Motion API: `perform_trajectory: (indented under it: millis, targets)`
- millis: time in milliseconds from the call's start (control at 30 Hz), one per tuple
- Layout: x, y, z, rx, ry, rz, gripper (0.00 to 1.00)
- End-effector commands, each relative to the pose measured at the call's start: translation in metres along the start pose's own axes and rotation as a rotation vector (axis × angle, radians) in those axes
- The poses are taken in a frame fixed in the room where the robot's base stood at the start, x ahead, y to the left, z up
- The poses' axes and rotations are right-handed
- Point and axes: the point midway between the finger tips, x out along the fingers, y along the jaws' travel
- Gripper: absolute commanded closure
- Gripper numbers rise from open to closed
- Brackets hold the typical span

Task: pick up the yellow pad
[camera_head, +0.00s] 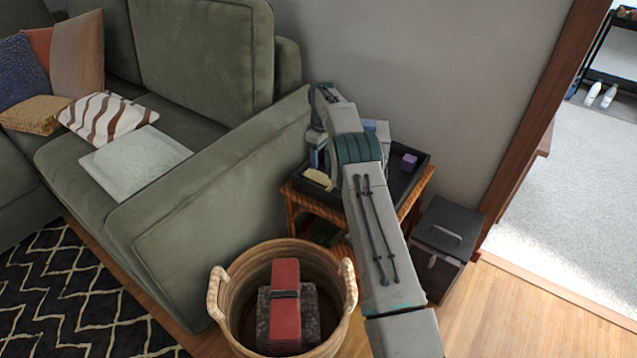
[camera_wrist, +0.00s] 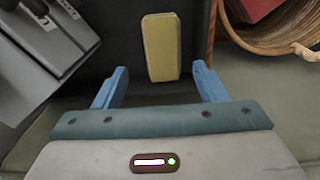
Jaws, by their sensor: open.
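The yellow pad (camera_wrist: 161,47) is a small oblong block lying in the dark tray in the wrist view, its near end close to the space between my fingers. In the head view the yellow pad (camera_head: 318,177) lies at the left side of the dark tray (camera_head: 419,176) on a small wooden side table (camera_head: 293,197). My gripper (camera_wrist: 160,84) has its two blue fingers spread wide with nothing between them. In the head view my arm hides part of the tray, and my gripper shows only in part beside the pad.
A purple block (camera_head: 409,162) sits at the tray's right side. The green sofa's arm (camera_head: 215,175) rises close to the left of the table. A wicker basket (camera_head: 238,275) with a red item stands in front, and a dark box (camera_head: 443,232) stands to the right.

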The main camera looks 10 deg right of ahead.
Motion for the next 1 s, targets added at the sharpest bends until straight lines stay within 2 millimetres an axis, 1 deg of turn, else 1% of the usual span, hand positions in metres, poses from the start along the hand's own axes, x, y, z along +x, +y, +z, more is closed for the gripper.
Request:
perform_trajectory:
  millis: [33,133,200,467,700,800,1000]
  targets:
    - [0.014,-0.001,0.0,0.0,-0.002,-0.002,0.35]
    - [0.03,-0.001,0.0,0.0,-0.001,-0.001,0.35]
    - [0.038,-0.001,0.0,0.0,-0.001,-0.001,0.35]
    - [0.052,-0.001,0.002,0.0,0.0,-0.001,0.35]
    - [0.088,-0.004,0.007,-0.001,-0.001,-0.001,0.35]
    - [0.095,-0.004,0.006,-0.001,0.001,0.002,0.35]
    - [0.095,-0.004,0.006,-0.001,0.002,0.002,0.35]
